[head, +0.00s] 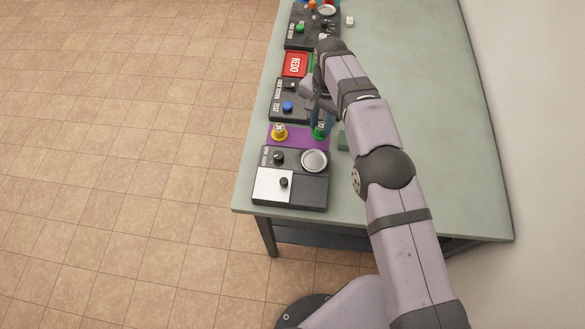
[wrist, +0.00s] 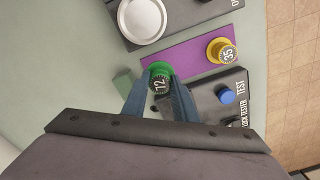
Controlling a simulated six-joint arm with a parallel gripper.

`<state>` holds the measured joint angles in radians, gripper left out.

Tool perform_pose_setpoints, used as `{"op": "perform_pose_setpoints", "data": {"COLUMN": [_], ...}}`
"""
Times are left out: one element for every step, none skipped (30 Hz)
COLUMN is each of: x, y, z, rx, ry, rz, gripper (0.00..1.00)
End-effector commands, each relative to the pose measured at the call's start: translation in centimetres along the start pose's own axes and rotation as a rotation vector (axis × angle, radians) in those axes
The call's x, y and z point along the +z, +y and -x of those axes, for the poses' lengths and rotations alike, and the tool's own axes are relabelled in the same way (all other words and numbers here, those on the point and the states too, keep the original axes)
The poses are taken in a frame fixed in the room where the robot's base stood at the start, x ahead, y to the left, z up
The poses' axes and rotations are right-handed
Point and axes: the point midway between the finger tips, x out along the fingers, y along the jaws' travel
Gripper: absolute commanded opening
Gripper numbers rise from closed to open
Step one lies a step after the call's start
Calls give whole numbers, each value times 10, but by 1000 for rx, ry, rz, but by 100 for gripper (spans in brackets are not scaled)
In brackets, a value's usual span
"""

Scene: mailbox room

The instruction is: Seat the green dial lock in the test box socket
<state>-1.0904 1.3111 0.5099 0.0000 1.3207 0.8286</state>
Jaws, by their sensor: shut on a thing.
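The green dial lock (wrist: 160,76) has a black face marked 12 in the wrist view. It also shows in the head view (head: 319,131) at the right end of the purple mat (wrist: 190,58). My gripper (wrist: 159,92) is shut on it, with a blue finger on each side; I cannot tell whether the lock still touches the mat. The dark test box (head: 283,113), labelled LOCK TESTER, stands beside the mat with a blue button (head: 287,106). It shows in the wrist view (wrist: 206,100) at lower right. My gripper partly covers the box there, and I cannot make out its socket clearly.
A yellow dial lock (wrist: 222,51) marked 35 stands on the mat's other end. A dark box (head: 313,191) with a silver dish (head: 314,160) stands nearer. A red REDO tray (head: 294,64) and another dark box lie beyond. A small green block (head: 342,141) is right of the mat.

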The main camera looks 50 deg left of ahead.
Motion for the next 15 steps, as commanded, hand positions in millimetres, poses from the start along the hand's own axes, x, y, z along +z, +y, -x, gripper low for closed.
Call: {"op": "perform_pose_setpoints", "data": {"x": [0, 0, 1, 1, 2, 3, 5, 6, 8, 10, 12, 15, 18, 21, 24], "y": [0, 0, 0, 0, 0, 0, 0, 0, 0, 1, 1, 2, 2, 3, 4], "z": [1, 1, 2, 3, 4, 5, 6, 8, 11, 12, 15, 17, 19, 21, 25], "rx": [-1, -1, -1, 0, -1, 0, 1, 0, 0, 1, 0, 1, 0, 1, 0], "ry": [0, 1, 0, 0, 0, 0, -1, 0, 0, -1, 0, -1, 0, -1, 0], "rz": [0, 0, 0, 0, 0, 1, 1, 1, 1, 2, 2, 2, 2, 2, 1], "gripper": [3, 3, 3, 3, 3, 3, 3, 3, 3, 3, 3, 3, 3, 3, 3]}}
